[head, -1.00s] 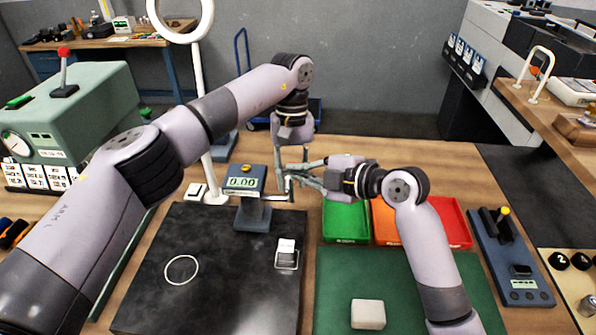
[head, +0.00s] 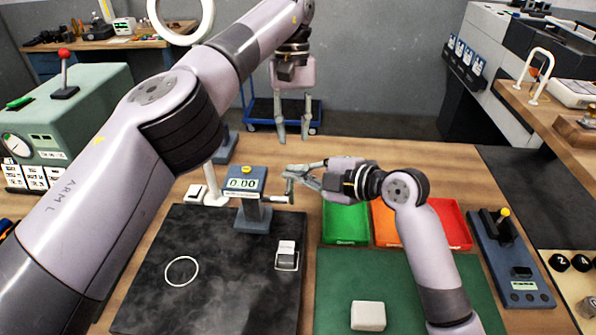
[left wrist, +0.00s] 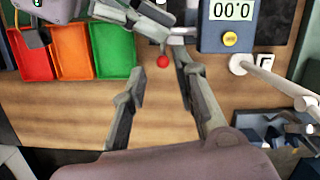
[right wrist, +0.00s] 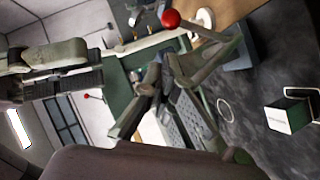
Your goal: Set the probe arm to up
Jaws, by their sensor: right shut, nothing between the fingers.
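The gauge (head: 246,182) reads 0.00 and stands at the back of the dark plate. Its probe arm (head: 273,198) sticks out to the right, roughly level. A red ball shows in the left wrist view (left wrist: 163,61) and right wrist view (right wrist: 170,18), seemingly at the probe arm's end; in the head view it is hidden. My right gripper (head: 289,174) is shut and empty, with its fingertips close beside the probe arm's outer end; I cannot tell if they touch. My left gripper (head: 293,134) is open and empty, pointing down, above and behind the right one.
A green tray (head: 345,238), orange tray and red tray (head: 456,222) stand right of the gauge. A white block (head: 368,316) lies on the green mat (head: 420,270). A ring-lamp post (head: 212,180) stands left of the gauge. A small block (head: 286,250) sits on the dark plate.

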